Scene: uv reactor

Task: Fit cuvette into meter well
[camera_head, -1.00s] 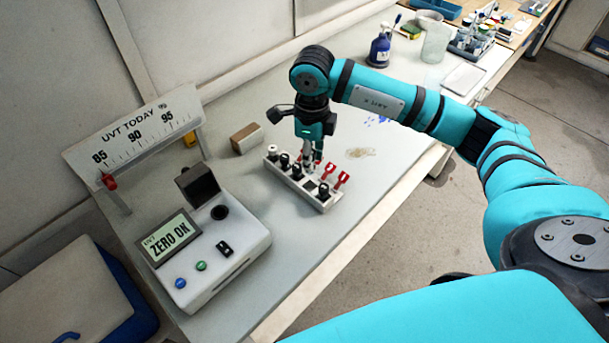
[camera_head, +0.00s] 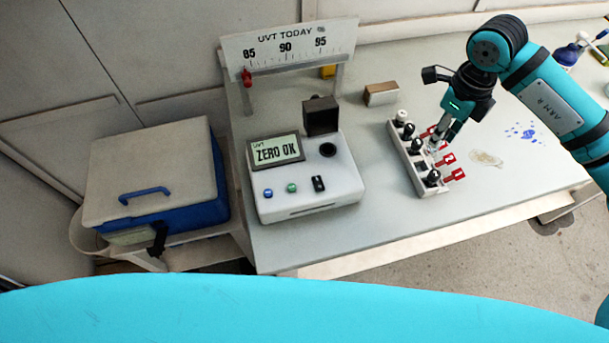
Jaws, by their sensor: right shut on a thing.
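The white meter (camera_head: 340,187) stands on the bench, its screen (camera_head: 275,151) reading "ZERO OK". Its black lid (camera_head: 321,116) is raised, and the round dark well (camera_head: 328,150) beside it looks empty. The white rack (camera_head: 402,165) to its right holds several black-capped cuvettes, one near the front (camera_head: 432,177), with red tags along its right side. My right gripper (camera_head: 438,142) points down over the middle of the rack, shut on a cuvette that its fingers mostly hide. I cannot tell whether that cuvette is clear of its slot. My left gripper is out of view.
The "UVT TODAY" scale (camera_head: 290,50) with a red pointer stands behind the meter. A small brown-and-white box (camera_head: 380,93) lies behind the rack. A cooler with a blue base (camera_head: 190,205) stands left of the bench. The bench between meter and rack is clear.

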